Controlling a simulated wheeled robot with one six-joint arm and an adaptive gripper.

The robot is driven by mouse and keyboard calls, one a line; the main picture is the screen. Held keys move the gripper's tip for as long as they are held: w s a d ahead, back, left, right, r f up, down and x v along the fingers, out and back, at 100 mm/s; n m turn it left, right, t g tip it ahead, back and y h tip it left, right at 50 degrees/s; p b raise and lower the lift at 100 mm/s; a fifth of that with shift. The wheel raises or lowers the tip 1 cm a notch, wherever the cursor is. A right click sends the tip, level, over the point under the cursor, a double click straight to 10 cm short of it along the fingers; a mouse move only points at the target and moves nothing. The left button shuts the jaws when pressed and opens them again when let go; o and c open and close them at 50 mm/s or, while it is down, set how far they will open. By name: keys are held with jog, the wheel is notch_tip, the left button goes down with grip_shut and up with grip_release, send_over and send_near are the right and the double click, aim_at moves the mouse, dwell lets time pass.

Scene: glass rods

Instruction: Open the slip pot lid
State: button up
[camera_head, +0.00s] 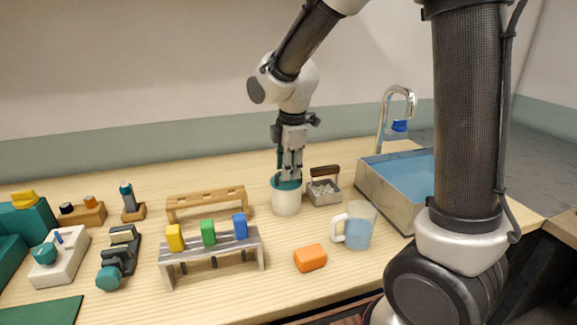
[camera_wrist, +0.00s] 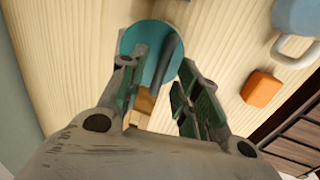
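The slip pot (camera_head: 286,200) is a white cylinder on the wooden counter. Its teal lid (camera_head: 281,183) sits on top, and in the wrist view the lid (camera_wrist: 140,38) is a round disc with a darker bar-like handle (camera_wrist: 168,58). My gripper (camera_head: 290,174) points down just over the lid. In the wrist view my gripper (camera_wrist: 158,66) has its two fingers apart on either side of the handle. I cannot tell whether either finger touches it. Part of the lid is hidden behind the fingers.
A small basket with a dark handle (camera_head: 324,188) stands close right of the pot. A mug (camera_head: 358,228), an orange block (camera_head: 310,258), a rack with coloured clips (camera_head: 210,245) and a wooden rack (camera_head: 207,199) surround it. The sink (camera_head: 390,200) is further right.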

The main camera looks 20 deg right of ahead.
grip_shut()
